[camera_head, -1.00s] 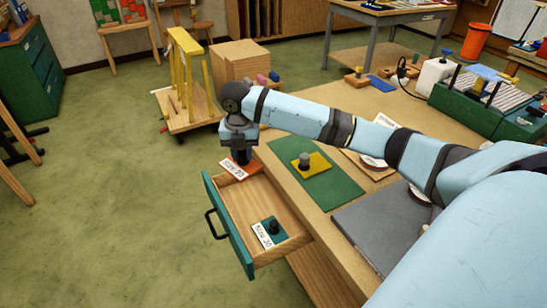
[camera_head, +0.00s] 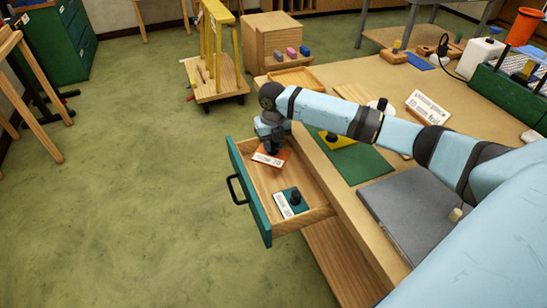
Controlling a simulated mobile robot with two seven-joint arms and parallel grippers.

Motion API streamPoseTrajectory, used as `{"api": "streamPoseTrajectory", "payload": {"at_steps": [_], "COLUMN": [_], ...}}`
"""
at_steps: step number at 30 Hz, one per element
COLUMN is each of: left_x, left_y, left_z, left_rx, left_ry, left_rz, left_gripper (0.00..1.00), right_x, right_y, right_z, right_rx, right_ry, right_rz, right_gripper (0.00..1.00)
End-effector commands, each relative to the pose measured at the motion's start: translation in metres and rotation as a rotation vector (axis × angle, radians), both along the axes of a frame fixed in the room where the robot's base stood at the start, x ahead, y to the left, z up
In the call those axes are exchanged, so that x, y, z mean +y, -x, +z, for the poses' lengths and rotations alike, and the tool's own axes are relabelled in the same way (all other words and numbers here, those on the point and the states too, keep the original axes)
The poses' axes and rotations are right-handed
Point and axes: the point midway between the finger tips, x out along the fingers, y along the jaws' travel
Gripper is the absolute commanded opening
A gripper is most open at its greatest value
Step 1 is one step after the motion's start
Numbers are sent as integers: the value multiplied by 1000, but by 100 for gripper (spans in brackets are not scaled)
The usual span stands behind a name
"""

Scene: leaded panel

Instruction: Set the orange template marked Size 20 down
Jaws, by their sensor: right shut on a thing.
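The orange template (camera_head: 283,153) with a white label (camera_head: 267,160) is at the far end of the open drawer (camera_head: 312,217). Its label print is too small to read surely. My right gripper (camera_head: 273,147) points down and is shut on it from above. The template looks low inside the drawer, but I cannot tell whether it touches the drawer floor. A teal template (camera_head: 287,209) with a dark knob and white label lies in the near part of the drawer. My left gripper is not in view.
A yellow template (camera_head: 342,142) lies on a green mat (camera_head: 362,164) on the workbench, partly behind my right arm. A grey slab (camera_head: 405,205) is nearer. A wooden tray (camera_head: 298,77) sits at the bench's far corner. A cart with yellow posts (camera_head: 215,88) stands beyond the drawer.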

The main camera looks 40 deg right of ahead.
Motion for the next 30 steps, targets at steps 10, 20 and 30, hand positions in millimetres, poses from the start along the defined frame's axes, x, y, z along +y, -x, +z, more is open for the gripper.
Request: {"api": "streamPoseTrajectory", "payload": {"at_steps": [10,20,30], "left_x": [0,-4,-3], "left_y": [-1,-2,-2], "left_z": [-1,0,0], "left_rx": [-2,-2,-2], "left_ry": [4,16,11], "left_rz": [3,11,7], "left_gripper": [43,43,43], "right_x": [0,0,0], "right_y": [1,0,0], "right_z": [-34,-59,-62], "right_rx": [2,-1,0], "right_ry": [0,0,0], "right_rz": [-1,0,0], "right_gripper": [7,7,54]}}
